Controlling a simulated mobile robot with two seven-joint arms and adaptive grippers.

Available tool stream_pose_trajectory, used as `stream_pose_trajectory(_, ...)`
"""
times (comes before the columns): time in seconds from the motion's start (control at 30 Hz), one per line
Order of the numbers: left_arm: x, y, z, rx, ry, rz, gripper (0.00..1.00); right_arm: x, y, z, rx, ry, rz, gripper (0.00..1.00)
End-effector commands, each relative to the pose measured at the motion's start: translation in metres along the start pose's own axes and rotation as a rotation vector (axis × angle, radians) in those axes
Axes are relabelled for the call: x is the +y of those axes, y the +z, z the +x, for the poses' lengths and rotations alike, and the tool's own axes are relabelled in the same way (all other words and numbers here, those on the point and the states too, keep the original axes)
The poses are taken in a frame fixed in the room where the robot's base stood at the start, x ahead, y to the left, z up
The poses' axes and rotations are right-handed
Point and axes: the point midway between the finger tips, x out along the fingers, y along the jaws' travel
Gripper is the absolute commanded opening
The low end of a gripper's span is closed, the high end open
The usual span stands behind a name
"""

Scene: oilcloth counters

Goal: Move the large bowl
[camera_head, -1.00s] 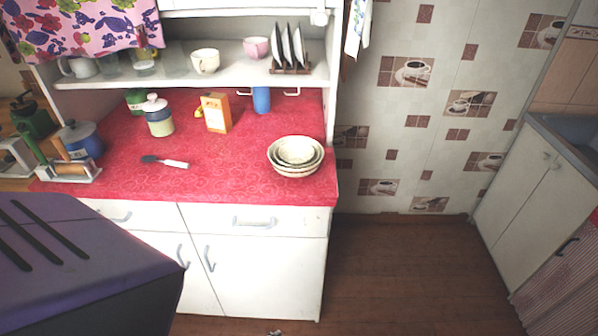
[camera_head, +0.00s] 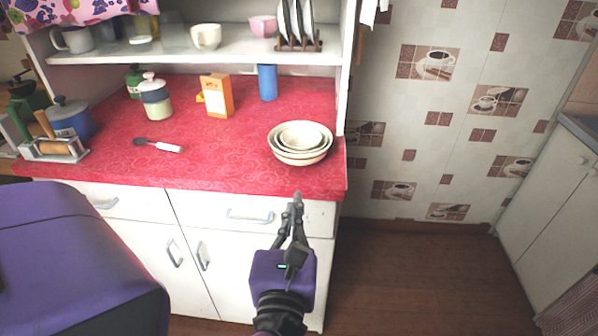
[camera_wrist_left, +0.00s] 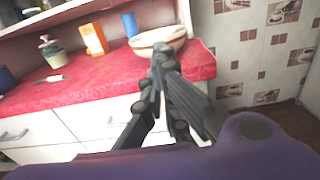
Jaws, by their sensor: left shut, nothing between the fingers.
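The large bowl (camera_head: 301,157) is pale with a patterned outside. It stands upright on the red counter near its right front corner, with smaller bowls (camera_head: 300,134) nested inside it. My left gripper (camera_head: 297,201) is shut and empty. It points up in front of the counter's front edge, below the bowl in the head view and apart from it. In the left wrist view the bowl (camera_wrist_left: 160,41) shows just beyond the shut fingertips (camera_wrist_left: 161,52), which cover part of the counter in front of it. My right gripper is in neither view.
The red counter (camera_head: 225,160) is clear left of the bowls up to a small spatula (camera_head: 158,145). An orange box (camera_head: 217,95), a blue cup (camera_head: 267,82) and a lidded jar (camera_head: 156,97) stand behind. A shelf (camera_head: 200,56) overhangs the back.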

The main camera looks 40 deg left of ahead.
Motion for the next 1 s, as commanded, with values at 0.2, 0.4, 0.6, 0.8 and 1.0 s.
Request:
stream_pose_trajectory(0.2, 0.001, 0.002, 0.021, -0.006, 0.004, -0.017, 0.00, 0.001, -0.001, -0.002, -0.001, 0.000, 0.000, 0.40)
stream_pose_trajectory(0.4, 0.001, 0.005, 0.063, -0.009, 0.005, -0.014, 0.00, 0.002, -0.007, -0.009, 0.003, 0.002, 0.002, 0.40)
stream_pose_trajectory(0.6, 0.002, 0.004, 0.104, -0.008, 0.006, -0.013, 0.00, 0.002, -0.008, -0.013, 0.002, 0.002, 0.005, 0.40)
stream_pose_trajectory(0.8, 0.002, 0.003, 0.131, -0.006, 0.004, -0.012, 0.00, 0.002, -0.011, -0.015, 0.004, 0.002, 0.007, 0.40)
stream_pose_trajectory(1.0, 0.002, 0.001, 0.140, -0.003, 0.004, -0.015, 0.00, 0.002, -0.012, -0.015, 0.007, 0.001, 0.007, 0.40)
